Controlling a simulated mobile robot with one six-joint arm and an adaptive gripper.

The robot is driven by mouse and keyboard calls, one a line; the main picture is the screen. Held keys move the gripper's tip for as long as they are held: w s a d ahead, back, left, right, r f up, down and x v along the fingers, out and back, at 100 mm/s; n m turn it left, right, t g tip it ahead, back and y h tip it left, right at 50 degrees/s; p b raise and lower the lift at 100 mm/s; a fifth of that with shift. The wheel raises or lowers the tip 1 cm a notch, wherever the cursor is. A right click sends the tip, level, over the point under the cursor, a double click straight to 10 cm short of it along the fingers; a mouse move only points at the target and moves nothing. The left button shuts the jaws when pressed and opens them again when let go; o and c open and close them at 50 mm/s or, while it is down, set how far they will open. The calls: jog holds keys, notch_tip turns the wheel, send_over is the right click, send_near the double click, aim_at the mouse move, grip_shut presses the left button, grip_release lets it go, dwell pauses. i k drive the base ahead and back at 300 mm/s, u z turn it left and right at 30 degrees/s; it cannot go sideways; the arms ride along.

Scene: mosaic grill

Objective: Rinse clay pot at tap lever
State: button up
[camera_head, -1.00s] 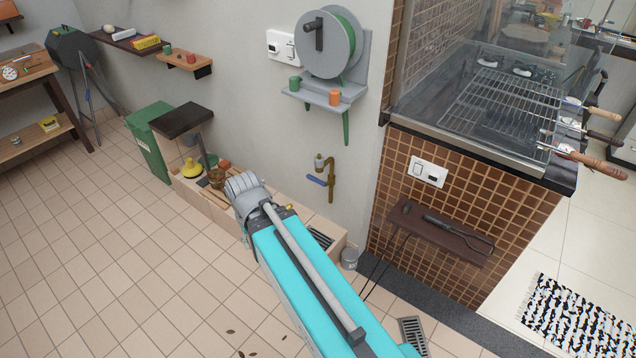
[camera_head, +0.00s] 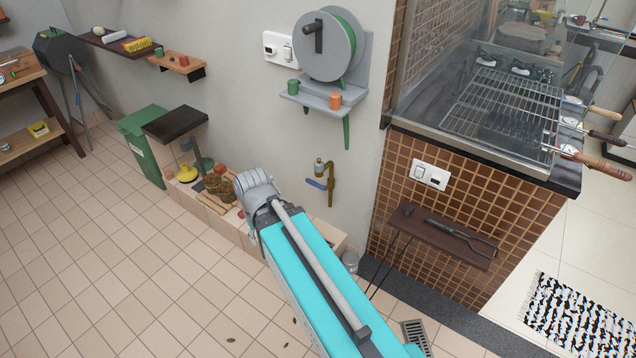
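A brown rounded thing that looks like the clay pot (camera_head: 219,187) stands on the low tiled ledge, just left of my arm's grey joint. It is small, and I cannot make out its details. The brass tap (camera_head: 331,186) is on the wall above the ledge, right of my arm. Its blue tap lever (camera_head: 316,184) points left. My cyan arm reaches from the bottom right up to the ledge. My gripper does not show, and the arm hides part of the ledge and the area under the tap.
A yellow item (camera_head: 187,174) stands on the ledge left of the pot. A green bin (camera_head: 143,150) is further left. A hose reel (camera_head: 331,42) hangs above the tap. The tiled floor at left is clear.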

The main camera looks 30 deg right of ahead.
aim_at(309, 181)
jog(key=i, duration=0.85)
jog(key=u, duration=0.05)
